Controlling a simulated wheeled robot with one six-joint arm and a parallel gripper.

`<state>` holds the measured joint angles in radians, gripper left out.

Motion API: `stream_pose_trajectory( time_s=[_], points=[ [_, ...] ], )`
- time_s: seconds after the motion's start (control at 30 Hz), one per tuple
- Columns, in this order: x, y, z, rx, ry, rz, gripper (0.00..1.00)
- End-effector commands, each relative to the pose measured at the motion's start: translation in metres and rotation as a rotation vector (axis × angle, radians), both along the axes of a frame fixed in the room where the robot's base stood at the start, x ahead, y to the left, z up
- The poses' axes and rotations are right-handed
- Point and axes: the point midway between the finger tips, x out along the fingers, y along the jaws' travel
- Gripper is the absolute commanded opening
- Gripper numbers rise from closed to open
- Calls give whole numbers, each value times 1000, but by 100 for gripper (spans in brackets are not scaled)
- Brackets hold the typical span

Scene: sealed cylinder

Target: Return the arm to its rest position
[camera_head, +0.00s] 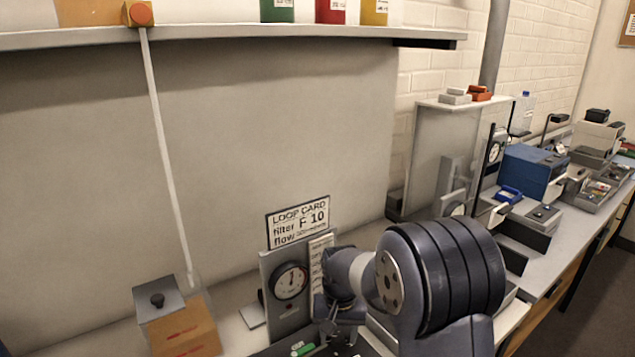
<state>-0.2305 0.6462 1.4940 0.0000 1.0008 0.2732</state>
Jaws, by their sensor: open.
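My arm shows at the lower middle right, with a large dark, ribbed joint nearest the camera. My gripper (338,335) is small and dark at the bottom of the picture. It points down in front of a grey panel with a round gauge (290,281). Its fingertips are partly hidden near the lower edge, and I see nothing held in it. A small green-and-white item (302,348) lies just left of it; I cannot tell whether they touch. No sealed cylinder can be made out.
A loop card sign (298,221) stands behind the gauge. A shelf (230,37) crosses above. A blue box (533,170) and other equipment crowd the bench at right.

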Motion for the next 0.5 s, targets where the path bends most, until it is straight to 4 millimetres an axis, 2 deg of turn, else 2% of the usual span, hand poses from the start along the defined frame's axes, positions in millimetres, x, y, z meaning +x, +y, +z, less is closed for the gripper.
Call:
stream_pose_trajectory(
  time_s=[0.5],
  points=[
    [0, -1, 2, 0, 1, 422, 50]
  ],
)
